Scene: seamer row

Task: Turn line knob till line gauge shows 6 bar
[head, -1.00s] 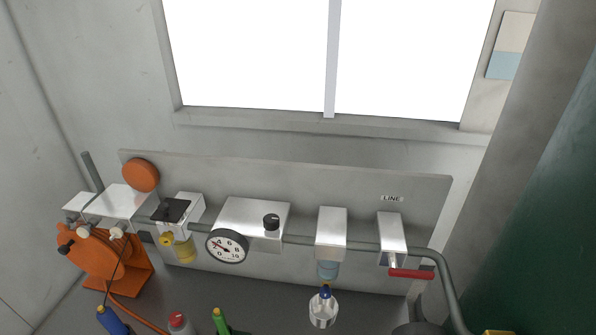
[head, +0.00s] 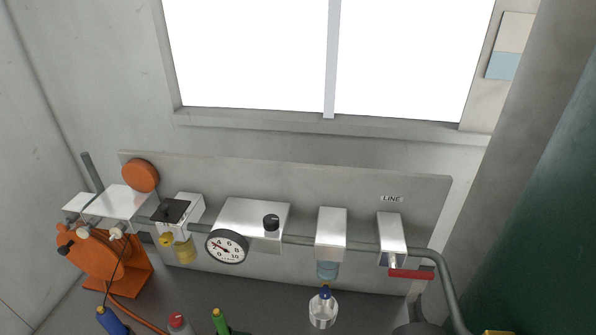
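The line knob (head: 271,222) is a small black knob on the front of a silver block (head: 240,212) on the wall panel. The line gauge (head: 227,246) is a round white dial with a dark rim, to the lower left of the knob. Its needle points to the upper left, on the low side of the 6, near the 4; it is too small to read exactly. Neither of my grippers is in view, and nothing touches the knob.
A grey pipe (head: 300,241) runs along the panel (head: 360,195). A valve with a red handle (head: 411,274) sits under the LINE label (head: 391,199). Orange equipment (head: 103,262) stands at left.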

